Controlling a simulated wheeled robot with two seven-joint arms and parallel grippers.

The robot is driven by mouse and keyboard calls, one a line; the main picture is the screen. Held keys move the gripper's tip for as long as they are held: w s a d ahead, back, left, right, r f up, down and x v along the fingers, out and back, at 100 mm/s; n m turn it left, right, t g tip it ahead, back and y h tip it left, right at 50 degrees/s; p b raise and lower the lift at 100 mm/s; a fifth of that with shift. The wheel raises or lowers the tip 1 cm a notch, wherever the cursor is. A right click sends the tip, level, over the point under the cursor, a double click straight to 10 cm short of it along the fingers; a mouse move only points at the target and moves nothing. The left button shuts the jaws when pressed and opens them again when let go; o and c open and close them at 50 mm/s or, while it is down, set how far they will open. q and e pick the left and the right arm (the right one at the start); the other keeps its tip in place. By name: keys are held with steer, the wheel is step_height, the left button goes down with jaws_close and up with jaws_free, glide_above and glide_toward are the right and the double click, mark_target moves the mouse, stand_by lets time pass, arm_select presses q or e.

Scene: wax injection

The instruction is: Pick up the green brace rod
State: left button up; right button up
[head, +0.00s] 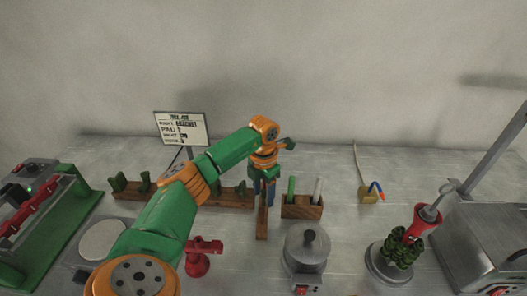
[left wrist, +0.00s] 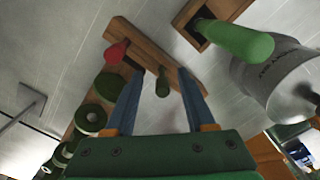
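In the head view my left gripper (head: 265,190) hangs over the middle of the bench, beside a small wooden holder with a green rod (head: 291,188) and a pale rod (head: 317,190). In the left wrist view its two blue fingers (left wrist: 160,88) are open, with a gap between them. A short green peg (left wrist: 162,83) stands in a wooden rack (left wrist: 140,45) and shows between the fingertips; I see no contact. A thicker green rod (left wrist: 238,40) juts from a wooden holder at upper right, outside the fingers. I cannot tell which is the brace rod. My right gripper is out of view.
A lidded metal pot (head: 306,248) stands in front of the holder. A long wooden rack (head: 222,203) with green pieces lies left, partly behind my arm. A red clamp-like tool (head: 198,262) stands nearer. A red-topped stand (head: 415,225) is at right. Bare bench lies behind the holder.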

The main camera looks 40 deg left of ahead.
arm_select(q)
steer(key=shift+s+d+r, duration=0.15)
jaws_close()
